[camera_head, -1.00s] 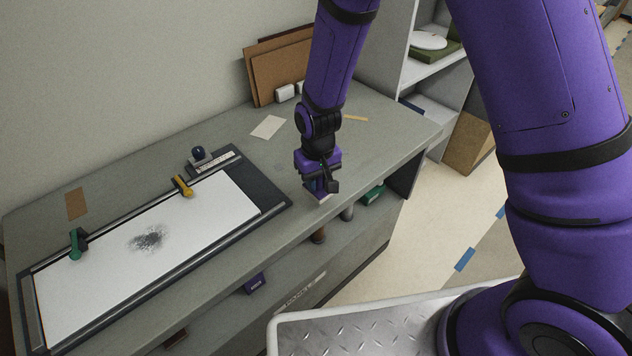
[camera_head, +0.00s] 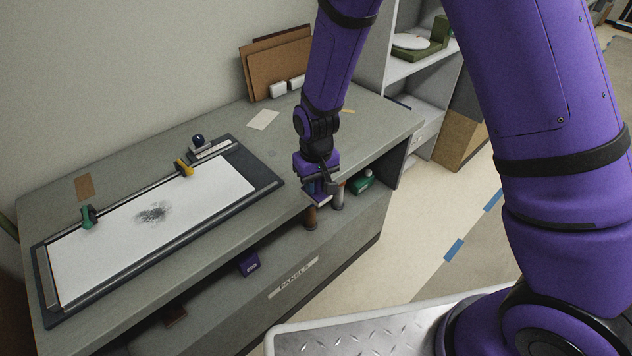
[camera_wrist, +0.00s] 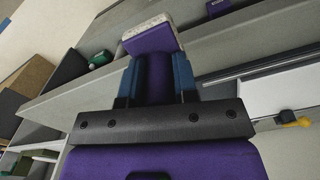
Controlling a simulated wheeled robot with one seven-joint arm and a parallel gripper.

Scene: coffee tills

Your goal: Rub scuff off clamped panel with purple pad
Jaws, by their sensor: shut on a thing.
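My gripper (camera_head: 320,185) is shut on a purple pad (camera_wrist: 152,38) with a pale, speckled face. It holds the pad at the front edge of the counter, right of the panel and clear of it. The white panel (camera_head: 205,195) lies flat in a dark frame on the counter. The wrist view shows part of the panel (camera_wrist: 265,97) and the yellow clamp (camera_wrist: 293,121) at the right; the scuff is out of that view.
A stamp-like tool with a dark blue knob (camera_head: 198,141) stands behind the frame. Brown boards (camera_head: 275,72) lean on the wall. Under the counter, an open shelf holds a purple box (camera_head: 249,264), a green item (camera_head: 361,182) and cylinders. The counter between gripper and frame is clear.

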